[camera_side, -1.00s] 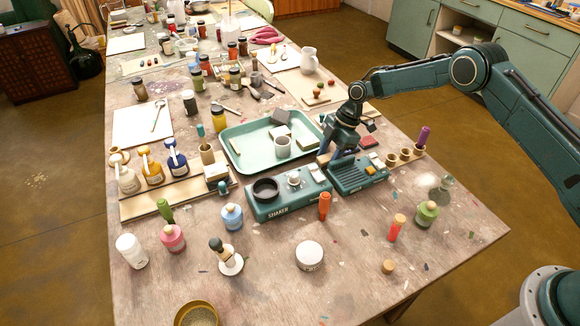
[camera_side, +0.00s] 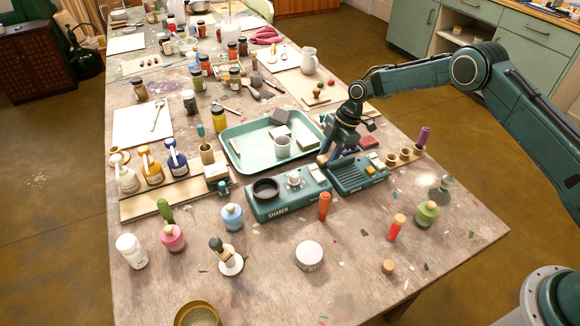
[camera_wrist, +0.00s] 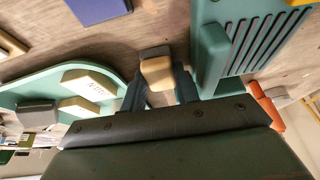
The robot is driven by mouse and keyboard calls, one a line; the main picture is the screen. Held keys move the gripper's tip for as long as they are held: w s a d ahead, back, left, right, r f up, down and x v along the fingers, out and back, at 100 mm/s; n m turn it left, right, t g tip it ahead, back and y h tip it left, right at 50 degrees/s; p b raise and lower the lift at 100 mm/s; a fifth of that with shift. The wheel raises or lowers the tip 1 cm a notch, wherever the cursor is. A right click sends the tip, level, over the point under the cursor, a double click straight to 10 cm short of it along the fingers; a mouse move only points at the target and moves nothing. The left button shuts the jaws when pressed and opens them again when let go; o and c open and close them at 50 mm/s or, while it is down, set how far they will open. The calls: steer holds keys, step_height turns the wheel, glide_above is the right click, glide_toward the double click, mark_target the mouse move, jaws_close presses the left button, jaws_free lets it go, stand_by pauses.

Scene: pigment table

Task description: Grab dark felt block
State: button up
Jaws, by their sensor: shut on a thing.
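My gripper (camera_wrist: 160,88) is shut on a small tan block with a browner face (camera_wrist: 157,68), which shows between the two fingers in the wrist view. In the side view my gripper (camera_side: 336,150) is low, just right of the tray and behind the ribbed teal device, and its fingertips are partly hidden. A dark grey block (camera_side: 281,117) lies at the back of the pale green tray (camera_side: 240,158); it also shows at the left in the wrist view (camera_wrist: 38,112).
The ribbed teal device (camera_side: 357,177) stands close in front of my gripper, with the shaker (camera_side: 290,205) left of it. A red block (camera_side: 369,142) lies to the right. Bottles crowd the left.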

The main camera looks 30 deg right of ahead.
mark_target(328, 157)
step_height(328, 157, up, 20)
stand_by(0.6)
stand_by(0.6)
